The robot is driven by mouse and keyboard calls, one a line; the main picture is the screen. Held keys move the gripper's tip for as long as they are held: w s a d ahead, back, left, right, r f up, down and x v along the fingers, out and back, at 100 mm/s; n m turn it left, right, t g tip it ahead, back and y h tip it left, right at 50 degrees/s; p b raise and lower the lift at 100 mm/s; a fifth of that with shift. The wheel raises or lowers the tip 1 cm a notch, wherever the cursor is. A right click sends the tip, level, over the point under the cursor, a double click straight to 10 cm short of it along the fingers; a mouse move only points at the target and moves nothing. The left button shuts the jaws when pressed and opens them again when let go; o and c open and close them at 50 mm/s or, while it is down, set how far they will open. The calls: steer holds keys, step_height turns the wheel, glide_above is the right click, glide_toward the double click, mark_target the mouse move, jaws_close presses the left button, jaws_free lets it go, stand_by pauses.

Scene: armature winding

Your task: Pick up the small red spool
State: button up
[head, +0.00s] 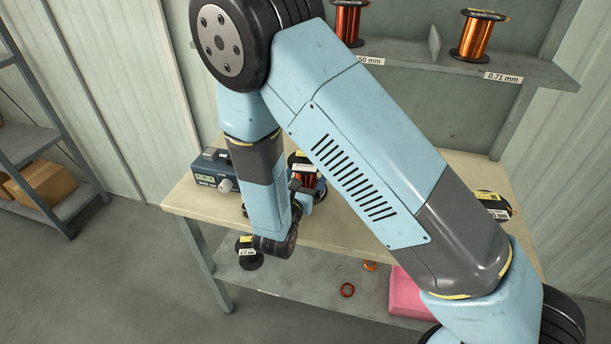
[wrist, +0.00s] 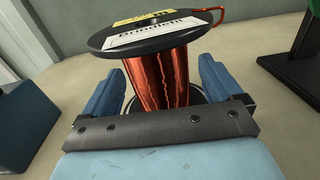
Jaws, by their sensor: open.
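A spool of red copper wire (wrist: 157,76) stands upright in the wrist view, with a black top flange, a yellow and white label and a loose wire loop at its upper right. My gripper (wrist: 160,88) is open, with one blue finger on each side of the spool's wound body. Small gaps seem to show between fingers and wire; I cannot tell whether either touches. In the head view a spool (head: 302,161) shows on the workbench at my gripper, partly hidden by my arm. Its lower part is covered there.
A blue-grey device (head: 212,172) stands left on the workbench (head: 190,200). Another spool (head: 494,203) is at the bench's right. A red spool (head: 348,22) and an orange spool (head: 476,36) stand on the upper shelf. Rings (head: 347,290) and a pink container (head: 404,296) are below.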

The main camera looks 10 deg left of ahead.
steer(key=shift+w, duration=0.5)
steer(key=shift+d, duration=0.1)
steer(key=shift+c, duration=0.4)
jaws_close()
